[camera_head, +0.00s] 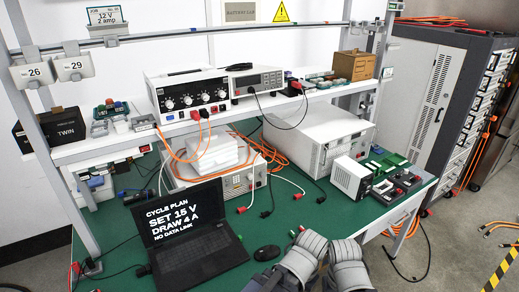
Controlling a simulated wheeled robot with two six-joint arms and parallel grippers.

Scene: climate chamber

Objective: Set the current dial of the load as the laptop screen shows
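The laptop (190,238) stands open at the front left of the green bench. Its screen reads "CYCLE PLAN, SET 15 V, DRAW 4 A, NO DATA LINK". A black-and-white instrument (188,96) with several dials sits on the shelf. A white instrument (245,181) with a small front panel stands on the bench below. I cannot tell which one is the load, and dial settings are too small to read. My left gripper (308,246) and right gripper (346,252) are close together at the bottom centre, apart from both instruments. Their finger openings are not clear.
A card (105,15) on the upper rail reads 12 V, 2 amp. A display meter (257,80) sits on the shelf. A large white unit (318,135) and a small white box (351,177) stand on the right. Orange and black cables cross the bench. A mouse (267,253) lies beside the laptop.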

